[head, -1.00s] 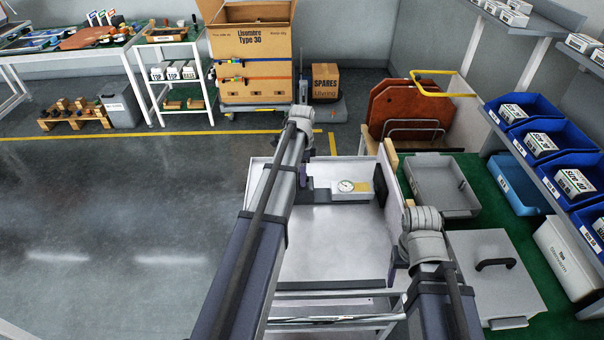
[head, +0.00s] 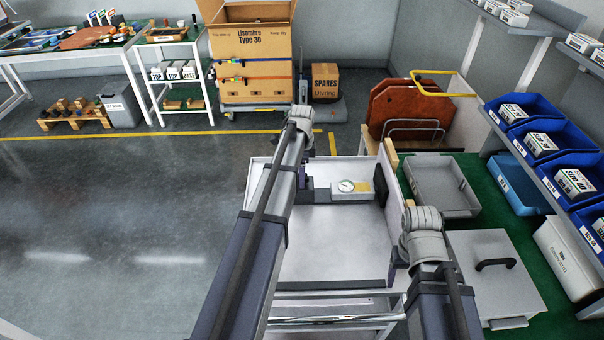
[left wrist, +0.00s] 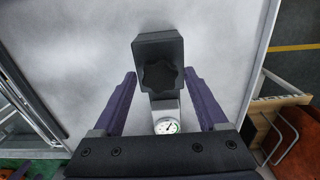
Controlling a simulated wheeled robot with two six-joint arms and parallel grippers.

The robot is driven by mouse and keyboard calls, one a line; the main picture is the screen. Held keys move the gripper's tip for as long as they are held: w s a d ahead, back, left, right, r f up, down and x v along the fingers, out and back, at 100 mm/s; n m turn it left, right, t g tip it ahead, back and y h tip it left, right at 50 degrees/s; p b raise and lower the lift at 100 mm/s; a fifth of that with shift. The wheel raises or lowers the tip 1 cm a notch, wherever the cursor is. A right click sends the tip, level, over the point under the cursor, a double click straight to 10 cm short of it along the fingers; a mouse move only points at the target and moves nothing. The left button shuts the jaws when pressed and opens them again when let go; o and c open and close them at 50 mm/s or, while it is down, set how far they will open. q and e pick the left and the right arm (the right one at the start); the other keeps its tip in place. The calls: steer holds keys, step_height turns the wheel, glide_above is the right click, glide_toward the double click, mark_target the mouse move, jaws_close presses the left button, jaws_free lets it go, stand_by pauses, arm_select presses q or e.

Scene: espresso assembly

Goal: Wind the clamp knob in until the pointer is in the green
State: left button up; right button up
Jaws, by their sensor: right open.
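In the left wrist view the clamp knob (left wrist: 160,75), a dark star-shaped knob on a black block, lies ahead between the fingers of my left gripper (left wrist: 162,82). The gripper is open, with a purple finger on either side, apart from the knob. The round white dial gauge (left wrist: 166,126) sits nearer the palm; green shows at its edge, but the pointer is too small to read surely. In the head view the gauge (head: 346,186) lies on the tray, and my left arm hides the knob. My right gripper (head: 396,268) is mostly hidden by its wrist, over the tray's right side.
The grey tray-topped cart (head: 330,245) has clear surface in front of the gauge. A board (head: 390,185) stands upright along its right side. Right of it are a grey bin (head: 440,187), a lidded box (head: 495,275) and blue bins (head: 540,145).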

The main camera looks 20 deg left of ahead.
arm_select(q)
steer(key=shift+o, duration=0.7)
steer(key=shift+r, duration=0.1)
step_height(320, 180, up, 8)
steer(key=p, duration=0.8)
steer(key=shift+f, duration=0.2)
